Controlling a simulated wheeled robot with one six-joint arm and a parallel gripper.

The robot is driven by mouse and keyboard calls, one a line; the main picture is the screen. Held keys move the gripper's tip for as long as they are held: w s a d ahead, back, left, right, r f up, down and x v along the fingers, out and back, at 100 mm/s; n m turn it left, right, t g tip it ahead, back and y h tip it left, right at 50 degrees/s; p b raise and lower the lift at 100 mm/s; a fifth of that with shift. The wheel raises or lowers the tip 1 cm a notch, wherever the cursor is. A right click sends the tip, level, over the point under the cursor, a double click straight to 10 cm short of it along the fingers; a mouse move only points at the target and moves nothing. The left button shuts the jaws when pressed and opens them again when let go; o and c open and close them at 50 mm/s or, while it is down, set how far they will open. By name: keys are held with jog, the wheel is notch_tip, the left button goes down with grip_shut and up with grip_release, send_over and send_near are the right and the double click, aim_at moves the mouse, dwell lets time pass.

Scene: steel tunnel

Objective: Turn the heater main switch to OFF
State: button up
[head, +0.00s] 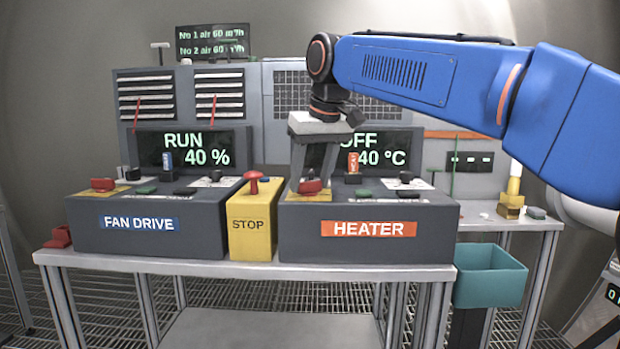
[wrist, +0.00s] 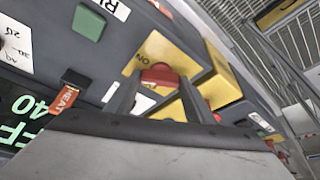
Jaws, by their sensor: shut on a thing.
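The heater console (head: 370,250) stands right of centre, with a yellow plate (head: 309,197) at its left end. On that plate is the red heater main switch (head: 311,187), also seen in the wrist view (wrist: 160,76). My gripper (head: 312,180) reaches down from above and is shut on the red switch, with one finger on each side. In the wrist view an "ON" mark shows on the yellow plate beside the switch. The fingers partly hide the switch, so its exact angle is hard to tell. The heater display (head: 380,147) reads OFF, 40 °C, partly behind my gripper.
The yellow STOP box (head: 254,225) with its red button (head: 253,182) stands close left of my gripper. The fan drive console (head: 140,225) is farther left; its display reads RUN, 40 %. A teal bin (head: 489,276) hangs at the right.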

jog(key=n+y, duration=0.1)
jog(key=n, duration=0.2)
jog(key=n+g+y, duration=0.1)
jog(key=n, duration=0.2)
jog(key=shift+w+d+n+g, duration=0.2)
jog(key=shift+n+g, duration=0.1)
jog(key=n+g, duration=0.1)
jog(key=n, duration=0.1)
jog(key=n+g, duration=0.1)
jog(key=n, duration=0.2)
jog(key=shift+w+y, duration=0.1)
jog(key=shift+y, duration=0.2)
jog(key=shift+n, duration=0.3)
jog(key=o, duration=1.1)
jog(key=shift+c, duration=0.2)
